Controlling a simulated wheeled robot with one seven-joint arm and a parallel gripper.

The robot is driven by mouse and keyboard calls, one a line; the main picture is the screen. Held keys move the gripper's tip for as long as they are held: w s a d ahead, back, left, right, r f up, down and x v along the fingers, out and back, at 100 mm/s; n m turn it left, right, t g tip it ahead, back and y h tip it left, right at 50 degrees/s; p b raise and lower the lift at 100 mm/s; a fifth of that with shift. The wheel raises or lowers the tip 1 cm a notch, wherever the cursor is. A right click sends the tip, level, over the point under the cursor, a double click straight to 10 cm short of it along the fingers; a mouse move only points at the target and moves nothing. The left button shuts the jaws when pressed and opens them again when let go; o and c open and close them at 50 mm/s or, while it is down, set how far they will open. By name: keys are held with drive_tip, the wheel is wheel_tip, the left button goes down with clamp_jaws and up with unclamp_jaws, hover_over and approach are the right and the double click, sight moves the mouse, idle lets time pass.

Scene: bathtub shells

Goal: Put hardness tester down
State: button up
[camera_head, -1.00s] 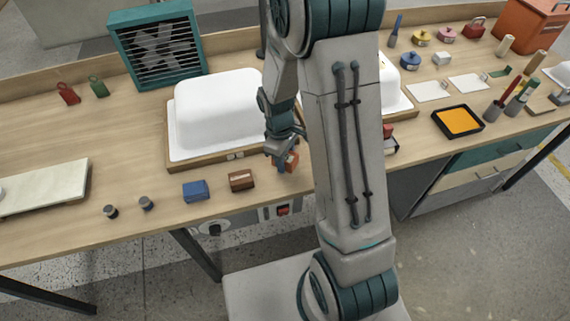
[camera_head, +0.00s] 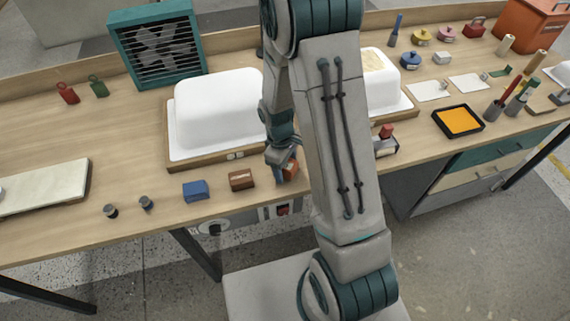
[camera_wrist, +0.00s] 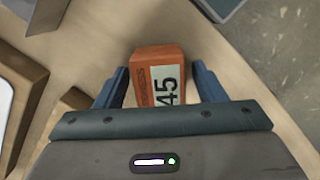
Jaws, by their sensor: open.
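The hardness tester is an orange block (camera_wrist: 159,75) with a pale label reading "HARDNESS" and "45" in the wrist view. It sits on the wooden bench top near the front edge, and it shows partly behind my gripper in the head view (camera_head: 291,169). My gripper (camera_wrist: 158,68) is open, with one blue-grey finger on each side of the tester. A gap shows between each finger and the block. In the head view my gripper (camera_head: 281,172) is low over the bench's front edge, and its fingers are small and partly hidden.
A brown block (camera_head: 241,180) and a blue block (camera_head: 195,190) stand left of the tester. A white tub shell (camera_head: 215,110) on a wooden base lies behind. A red-topped device (camera_head: 385,146) stands to the right, past my arm. The bench's front edge is close.

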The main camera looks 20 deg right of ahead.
drive_tip(key=shift+r, duration=0.1)
wheel_tip(320, 180, up, 12)
drive_tip(key=w+a, duration=0.1)
drive_tip(key=s+r+m+t+y, duration=0.1)
drive_tip(key=s+r+m+t, duration=0.3)
drive_tip(key=s+r+m, duration=0.5)
drive_tip(key=s+r, duration=0.3)
drive_tip(key=s, duration=0.3)
drive_tip(key=shift+s+d+r, duration=0.25)
drive_tip(key=shift+d+r, duration=0.1)
drive_tip(key=shift+r, duration=0.05)
